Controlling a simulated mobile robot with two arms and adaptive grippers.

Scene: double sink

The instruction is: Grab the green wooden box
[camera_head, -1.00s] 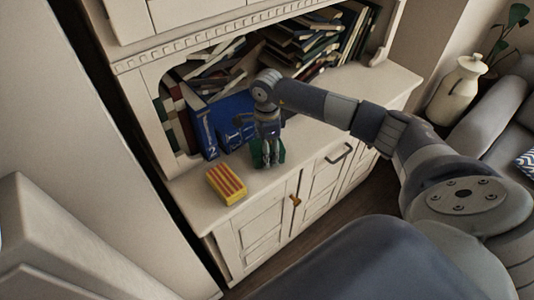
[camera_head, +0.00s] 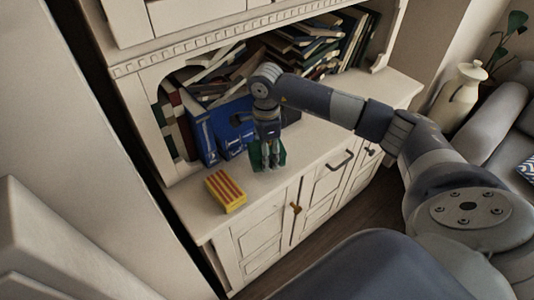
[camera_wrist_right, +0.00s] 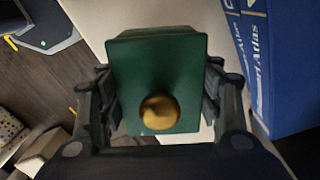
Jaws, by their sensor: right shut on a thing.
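The green wooden box (camera_head: 256,160) is at the cabinet's counter, partly hidden behind my right gripper (camera_head: 269,166) in the head view. In the right wrist view, the green box (camera_wrist_right: 155,75) shows its top with a round gold knob (camera_wrist_right: 160,111). The fingers of my right gripper (camera_wrist_right: 160,100) press on its two sides, so the gripper is shut on the box. I cannot tell whether the box touches the counter. My left gripper is in neither view.
A yellow and red striped box (camera_head: 226,190) lies on the white counter (camera_head: 205,218) to the left. Blue atlas volumes (camera_head: 228,130) stand just behind the gripper, beside it in the wrist view (camera_wrist_right: 280,65). Books (camera_head: 300,45) fill the shelf. The counter's right part is clear.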

